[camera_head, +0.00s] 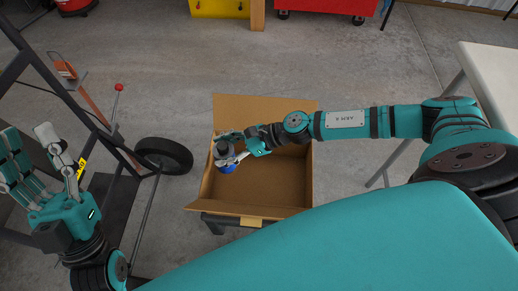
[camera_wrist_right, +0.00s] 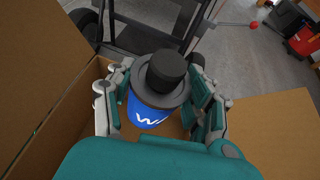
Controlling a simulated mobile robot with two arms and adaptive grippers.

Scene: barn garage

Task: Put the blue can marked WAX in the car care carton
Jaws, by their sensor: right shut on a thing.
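The blue can (camera_wrist_right: 150,112) has a dark grey cap and a white "W" on its side; the rest of the lettering is hidden. My right gripper (camera_head: 231,155) is shut on the can, which shows as a bit of blue (camera_head: 228,168) in the head view. The gripper's fingers sit on both sides of the can in the right wrist view. The can is over the left part of the open cardboard carton (camera_head: 280,178), within its walls. I cannot tell whether it touches the carton's bottom. My left gripper (camera_head: 62,150) is open and empty at the far left.
The carton rests on a low dark stand (camera_head: 215,222) with its flaps folded out. A dark metal frame with a black wheel (camera_head: 164,155) stands close on the left. A light table (camera_head: 490,75) is at the right. Concrete floor lies clear behind the carton.

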